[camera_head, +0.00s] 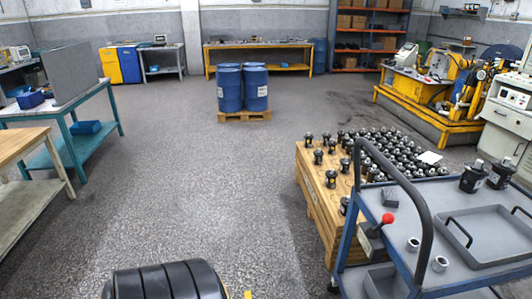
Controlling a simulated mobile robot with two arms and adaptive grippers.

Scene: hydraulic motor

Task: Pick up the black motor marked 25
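Many small black motors with silvery shafts (390,148) stand close together on a wooden crate (311,203) at the right. Several more stand apart along its left side, such as one black motor (331,179) near the front. Two larger black motors stand at the back of a blue cart's grey top, one black motor (471,181) beside another black motor (499,178). No number 25 is legible on any motor, so I cannot tell which one carries it. Neither of my grippers shows.
The blue cart (409,219) has a curved black handle (424,200) and a grey tray (490,247) on top. It stands in front of the crate. Blue barrels (229,90) stand on a pallet farther back. The floor (195,185) in the middle is clear.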

